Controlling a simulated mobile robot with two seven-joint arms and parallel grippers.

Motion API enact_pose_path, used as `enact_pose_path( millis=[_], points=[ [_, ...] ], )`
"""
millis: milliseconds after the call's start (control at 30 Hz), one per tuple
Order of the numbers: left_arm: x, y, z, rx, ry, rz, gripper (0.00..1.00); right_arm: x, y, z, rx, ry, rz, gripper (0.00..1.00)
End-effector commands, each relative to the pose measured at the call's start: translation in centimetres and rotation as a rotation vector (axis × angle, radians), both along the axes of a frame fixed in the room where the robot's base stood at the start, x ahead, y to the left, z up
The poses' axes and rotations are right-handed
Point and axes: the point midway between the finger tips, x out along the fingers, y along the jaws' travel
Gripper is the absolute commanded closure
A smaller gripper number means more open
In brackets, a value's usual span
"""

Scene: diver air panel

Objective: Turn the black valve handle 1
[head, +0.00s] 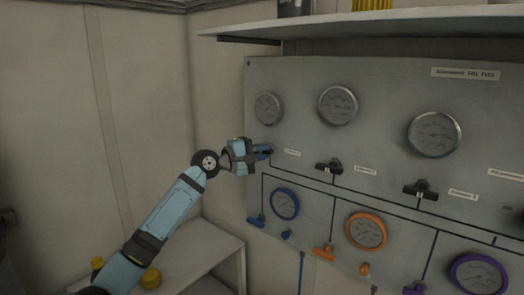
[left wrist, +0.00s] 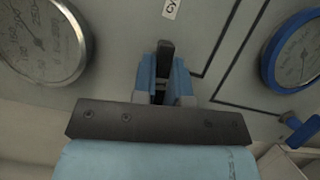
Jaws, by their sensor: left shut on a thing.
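The grey air panel (head: 300,80) carries several black valve handles in a row. My left gripper (head: 268,151) is at the leftmost one, below the leftmost gauge (head: 268,108). In the left wrist view the black valve handle (left wrist: 165,50) stands between the two blue fingers of my left gripper (left wrist: 162,78), which are shut on it. Two other black handles, one in the middle (head: 329,167) and one farther right (head: 420,190), are free. My right gripper is not in view.
Blue (head: 285,204), orange (head: 366,230) and purple (head: 478,274) ringed gauges sit lower on the panel, with coloured handles beside them. A shelf (head: 400,20) juts out above. A pale table (head: 215,245) stands below left.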

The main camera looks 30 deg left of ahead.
Motion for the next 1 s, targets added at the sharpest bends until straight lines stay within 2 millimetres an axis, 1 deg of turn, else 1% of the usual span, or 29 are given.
enact_pose_path(
  millis=[100, 300, 833, 867, 900, 933, 967, 1000],
  points=[
    [-0.01, 0.02, 0.09, 0.059, -0.004, 0.0, 1.0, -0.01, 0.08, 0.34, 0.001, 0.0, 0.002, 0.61],
    [0.0, 0.0, 0.04, 0.117, -0.008, 0.0, 1.0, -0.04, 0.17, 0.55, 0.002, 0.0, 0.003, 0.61],
    [0.0, -0.02, -0.04, 0.139, -0.01, 0.0, 1.0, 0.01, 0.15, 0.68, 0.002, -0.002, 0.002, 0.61],
    [0.0, -0.02, -0.04, 0.139, -0.01, 0.0, 0.82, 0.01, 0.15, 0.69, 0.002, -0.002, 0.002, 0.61],
    [0.0, -0.02, -0.03, 0.139, -0.01, 0.0, 0.73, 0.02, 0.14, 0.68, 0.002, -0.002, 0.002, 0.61],
    [0.0, -0.02, -0.03, 0.139, -0.01, 0.0, 0.66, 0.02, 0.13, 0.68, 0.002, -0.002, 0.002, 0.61],
    [0.0, -0.02, -0.03, 0.139, -0.01, 0.0, 0.61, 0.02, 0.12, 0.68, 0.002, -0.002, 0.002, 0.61],
    [0.0, -0.02, -0.02, 0.138, -0.011, 0.0, 0.61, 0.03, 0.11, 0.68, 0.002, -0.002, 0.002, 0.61]
  ],
)
